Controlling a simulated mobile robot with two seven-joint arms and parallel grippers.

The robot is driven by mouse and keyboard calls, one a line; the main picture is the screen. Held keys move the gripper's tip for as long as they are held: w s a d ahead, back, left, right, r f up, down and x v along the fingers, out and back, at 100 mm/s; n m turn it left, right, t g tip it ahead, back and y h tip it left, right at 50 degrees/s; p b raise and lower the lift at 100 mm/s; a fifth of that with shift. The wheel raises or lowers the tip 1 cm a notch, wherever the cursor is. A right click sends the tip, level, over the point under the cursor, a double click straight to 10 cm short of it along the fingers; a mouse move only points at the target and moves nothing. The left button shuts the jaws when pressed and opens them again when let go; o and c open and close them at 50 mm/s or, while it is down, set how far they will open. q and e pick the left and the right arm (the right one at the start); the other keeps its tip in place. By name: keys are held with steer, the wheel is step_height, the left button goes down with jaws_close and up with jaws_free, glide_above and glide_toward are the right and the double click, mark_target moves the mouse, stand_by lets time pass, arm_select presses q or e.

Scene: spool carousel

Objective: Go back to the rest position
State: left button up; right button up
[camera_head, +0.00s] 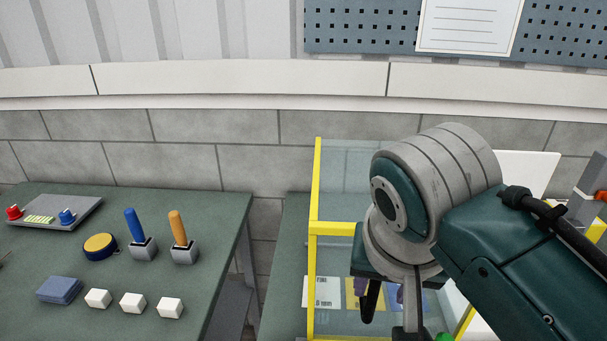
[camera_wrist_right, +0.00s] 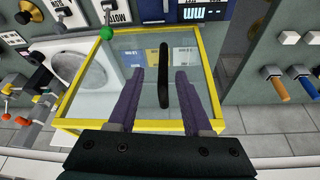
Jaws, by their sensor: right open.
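My right gripper (camera_wrist_right: 160,80) is open, its two purple fingers spread apart in the right wrist view. In the head view, the right arm's wrist covers most of this gripper. A black bar-like handle (camera_wrist_right: 164,75) shows between the fingers in the wrist view, with gaps on both sides; contact is not visible. Behind it is a clear panel with a yellow frame (camera_wrist_right: 232,95). The yellow frame also shows in the head view (camera_head: 316,180), at the right, partly hidden by my arm. My left gripper is not in view.
A green table (camera_head: 200,215) at the left holds a control box (camera_head: 55,210), a blue-handled lever (camera_head: 135,225), an orange-handled lever (camera_head: 180,230), a yellow-topped disc (camera_head: 99,246) and several white blocks. A green ball knob (camera_wrist_right: 106,33) is beside the frame. A pegboard (camera_head: 360,25) hangs behind.

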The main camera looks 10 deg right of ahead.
steer(key=s+d+r+n+y, duration=0.1)
steer(key=s+d+n, duration=0.15)
steer(key=s, duration=0.65)
steer(key=s+d+r+n+y, duration=0.15)
steer(key=s+n, duration=0.25)
steer(key=s, duration=0.6)
step_height(320, 180, up, 20)
steer(key=p, duration=2)
steer(key=shift+s, duration=0.3)
